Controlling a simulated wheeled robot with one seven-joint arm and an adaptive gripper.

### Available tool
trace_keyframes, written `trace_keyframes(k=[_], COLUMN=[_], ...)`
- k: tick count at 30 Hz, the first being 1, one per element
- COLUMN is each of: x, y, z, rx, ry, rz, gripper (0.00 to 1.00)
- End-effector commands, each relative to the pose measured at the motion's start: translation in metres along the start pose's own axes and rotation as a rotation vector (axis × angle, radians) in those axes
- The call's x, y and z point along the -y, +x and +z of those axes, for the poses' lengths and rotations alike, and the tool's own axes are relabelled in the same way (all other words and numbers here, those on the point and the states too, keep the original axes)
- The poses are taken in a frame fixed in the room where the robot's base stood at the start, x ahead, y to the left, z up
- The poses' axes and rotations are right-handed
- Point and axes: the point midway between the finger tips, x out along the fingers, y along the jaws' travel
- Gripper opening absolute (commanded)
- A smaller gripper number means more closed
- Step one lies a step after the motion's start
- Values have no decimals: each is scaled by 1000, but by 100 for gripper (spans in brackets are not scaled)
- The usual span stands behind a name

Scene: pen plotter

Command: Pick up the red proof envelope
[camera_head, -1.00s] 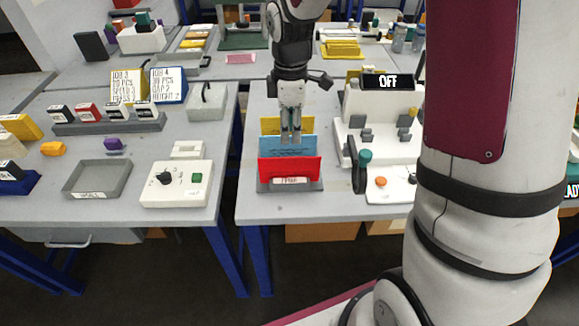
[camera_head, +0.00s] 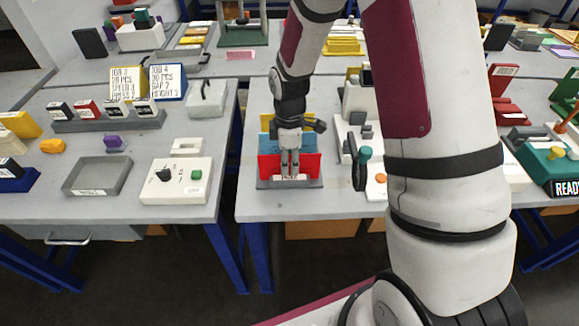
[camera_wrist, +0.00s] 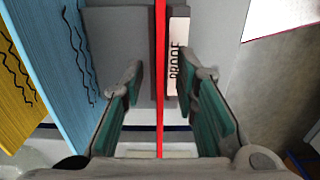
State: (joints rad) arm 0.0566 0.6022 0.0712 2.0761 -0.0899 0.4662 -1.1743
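The red proof envelope (camera_head: 268,167) stands upright in a grey rack (camera_head: 263,184) at the front of the middle table. In the wrist view, the red envelope (camera_wrist: 160,50) shows edge-on as a thin vertical strip. My gripper (camera_head: 290,173) is above and around it, pointing down. In the wrist view, my gripper's fingers (camera_wrist: 160,85) are open, one on each side of the envelope, with a gap visible on both sides. A PROOF label (camera_wrist: 179,62) is on the rack beside the envelope.
A blue envelope (camera_wrist: 62,60) and a yellow one (camera_wrist: 14,85) stand behind the red one, close to one finger. Table surface left of the rack is clear.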

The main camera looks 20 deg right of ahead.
Motion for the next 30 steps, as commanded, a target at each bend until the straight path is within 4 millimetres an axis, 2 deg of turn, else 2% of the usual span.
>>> trace_keyframes(k=[7, 9, 11, 23, 30], x=[0, 0, 0, 0, -1], y=[1, 1, 1, 0, -16], z=[0, 0, 0, 0, 0], rx=[0, 0, 0, 0, -2], ry=[0, 0, 0, 0, 0], rz=[1, 0, 0, 1, 3], gripper=[25, 10, 0, 0, 0])
